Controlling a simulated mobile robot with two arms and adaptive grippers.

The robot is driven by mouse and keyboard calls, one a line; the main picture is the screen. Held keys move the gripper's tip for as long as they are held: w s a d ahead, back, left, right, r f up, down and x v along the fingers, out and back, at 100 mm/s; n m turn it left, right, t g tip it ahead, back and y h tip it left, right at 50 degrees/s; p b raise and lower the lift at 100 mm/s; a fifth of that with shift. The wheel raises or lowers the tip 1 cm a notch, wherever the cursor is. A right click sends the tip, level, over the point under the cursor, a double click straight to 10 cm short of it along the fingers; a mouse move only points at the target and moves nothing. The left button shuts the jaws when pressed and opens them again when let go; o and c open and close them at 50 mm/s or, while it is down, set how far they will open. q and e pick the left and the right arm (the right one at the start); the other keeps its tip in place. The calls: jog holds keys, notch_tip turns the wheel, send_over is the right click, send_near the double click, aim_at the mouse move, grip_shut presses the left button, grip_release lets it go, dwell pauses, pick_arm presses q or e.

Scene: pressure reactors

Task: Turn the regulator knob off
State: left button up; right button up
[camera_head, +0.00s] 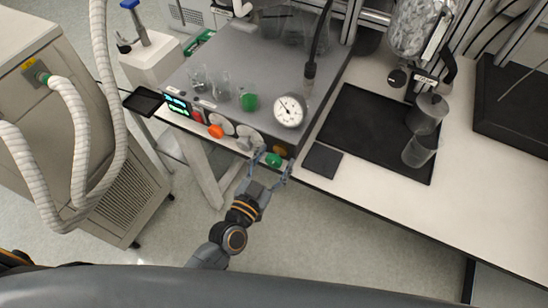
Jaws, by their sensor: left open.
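The control panel (229,130) is the front of a grey bench unit and carries several knobs. An orange knob (216,131) is at its left, a grey knob (246,143) in the middle and a green knob (273,159) at its right end. I cannot tell which one is the regulator knob. A round pressure gauge (289,110) stands above the panel. My left gripper (275,158) is open at the panel's right end, its fingers on either side of the green knob. I cannot tell whether they touch it. My right gripper is not in view.
Glassware (222,85) and a green-capped item (248,102) stand on the unit's top. White hoses (75,130) hang at left. The floor in front is clear.

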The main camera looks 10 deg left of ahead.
pick_arm(q)
jog(key=shift+c, duration=0.4)
jog(key=c, duration=1.1)
jog(key=shift+n, duration=0.4)
jog(key=n, duration=0.4)
jog(key=shift+n+p, duration=0.3)
jog(key=n, duration=0.5)
jog(key=n+b, duration=0.1)
jog(key=n, duration=0.5)
jog(key=shift+a+f, duration=0.1)
jog(key=n+b, duration=0.1)
jog(key=n, duration=0.4)
